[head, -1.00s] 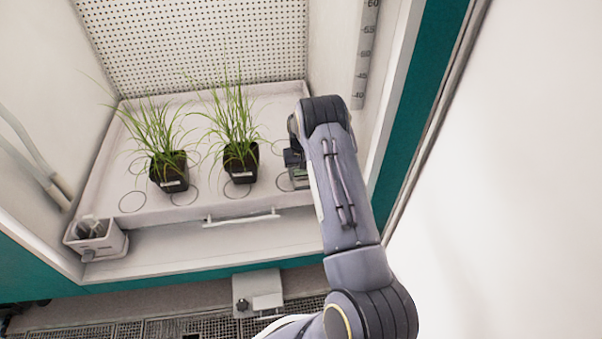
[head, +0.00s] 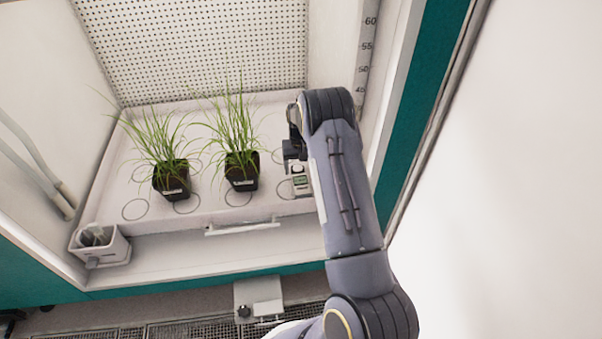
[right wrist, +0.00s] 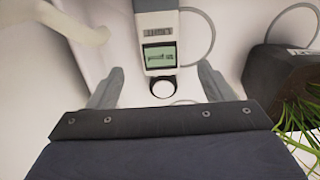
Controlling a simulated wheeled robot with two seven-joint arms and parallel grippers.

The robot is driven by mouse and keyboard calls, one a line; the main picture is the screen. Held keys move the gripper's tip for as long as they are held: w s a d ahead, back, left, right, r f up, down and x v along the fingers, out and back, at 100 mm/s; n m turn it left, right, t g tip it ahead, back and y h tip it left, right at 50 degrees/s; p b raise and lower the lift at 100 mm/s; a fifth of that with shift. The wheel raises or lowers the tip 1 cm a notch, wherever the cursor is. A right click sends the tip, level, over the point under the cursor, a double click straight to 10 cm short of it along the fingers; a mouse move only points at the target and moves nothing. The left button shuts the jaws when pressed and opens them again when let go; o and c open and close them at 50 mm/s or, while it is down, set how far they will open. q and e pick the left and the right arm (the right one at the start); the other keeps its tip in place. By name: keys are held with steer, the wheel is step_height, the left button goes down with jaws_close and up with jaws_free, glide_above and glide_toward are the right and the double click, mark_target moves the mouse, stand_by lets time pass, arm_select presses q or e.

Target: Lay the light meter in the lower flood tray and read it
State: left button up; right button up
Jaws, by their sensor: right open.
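The light meter (head: 301,184) lies in the white flood tray (head: 205,215), at its right end beside the potted plants. In the right wrist view the light meter (right wrist: 158,30) shows its pale body, a lit greenish display and a round white sensor disc with a dark rim. The display has dark characters, too blurred for me to read. My right gripper (head: 293,150) is above the meter, apart from it. In the right wrist view its fingers (right wrist: 160,86) are spread and empty, with the sensor disc in view between them. My left gripper is out of view.
Two black pots of grass, the left pot (head: 171,180) and the right pot (head: 241,171), stand in the tray left of the meter. A white box (head: 100,247) sits at the tray's front left corner. The chamber's right wall is close to my right arm.

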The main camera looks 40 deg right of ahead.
step_height(320, 180, up, 4)
steer(key=shift+r+p, duration=0.25)
steer(key=shift+p, duration=0.25)
steer(key=shift+a, duration=0.1)
